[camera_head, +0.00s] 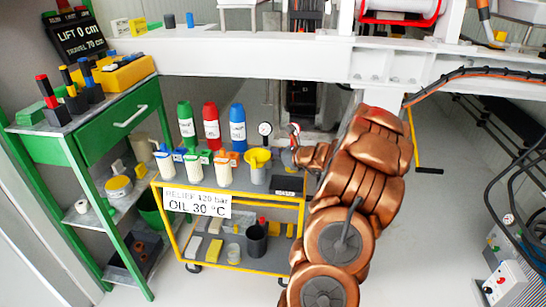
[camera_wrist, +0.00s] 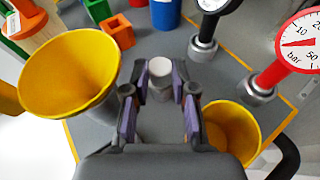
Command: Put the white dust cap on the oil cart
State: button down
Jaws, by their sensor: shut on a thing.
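The white dust cap (camera_wrist: 160,70) shows in the wrist view as a small pale cylinder between my fingertips. My gripper (camera_wrist: 160,86) is shut on it, with one finger on each side. Behind and below the cap lies the grey top of the oil cart, edged in yellow (camera_wrist: 272,138). In the head view the oil cart (camera_head: 240,264) is a yellow-framed two-shelf trolley, and my gripper (camera_head: 296,143) is over the right end of its top. The cap cannot be made out there. Whether it touches the cart top is unclear.
A yellow funnel (camera_wrist: 70,75) stands left of my gripper and a yellow cup (camera_wrist: 230,132) close on the right. A black gauge (camera_wrist: 207,25) and a red gauge (camera_wrist: 290,50) stand beyond. Bottles (camera_head: 237,128) and white-bodied jugs (camera_head: 194,170) fill the cart's left and back.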

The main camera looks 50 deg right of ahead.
jog(key=shift+f, duration=0.2)
jog(key=c, duration=1.2)
grip_release()
jog(key=shift+s+r, duration=0.25)
jog(key=p+v, duration=0.2)
jog(key=v, duration=0.9)
jog(key=shift+s, duration=0.25)
